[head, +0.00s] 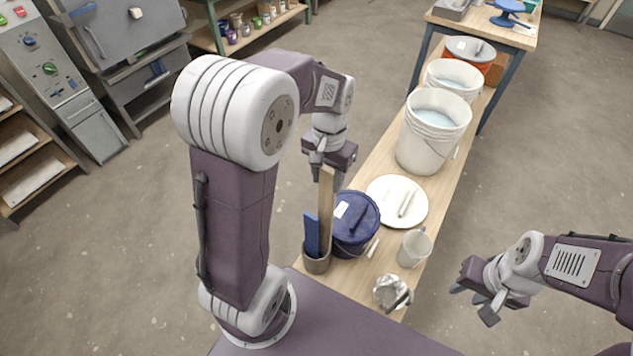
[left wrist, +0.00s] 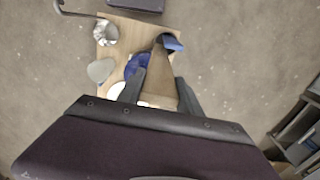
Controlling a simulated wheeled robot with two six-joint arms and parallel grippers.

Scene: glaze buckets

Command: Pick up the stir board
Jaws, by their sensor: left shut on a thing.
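The stir board, a long flat wooden slat (head: 326,206), stands upright with its lower end inside a small grey-brown pot (head: 316,263) at the near left of the bench. My left gripper (head: 328,172) is shut on the board's upper part. In the left wrist view the board (left wrist: 159,74) lies between the two fingers of my left gripper (left wrist: 160,92). The board's bottom is hidden by the pot. My right gripper (head: 475,303) is open and empty, off the bench's right side.
A blue tool (head: 311,235) shares the pot. Close by are a blue lidded bucket (head: 352,238), a white round lid (head: 417,207), a pale jug (head: 414,248) and a crumpled silvery thing (head: 391,292). White buckets (head: 430,146) stand farther along the narrow bench. Open floor lies on both sides.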

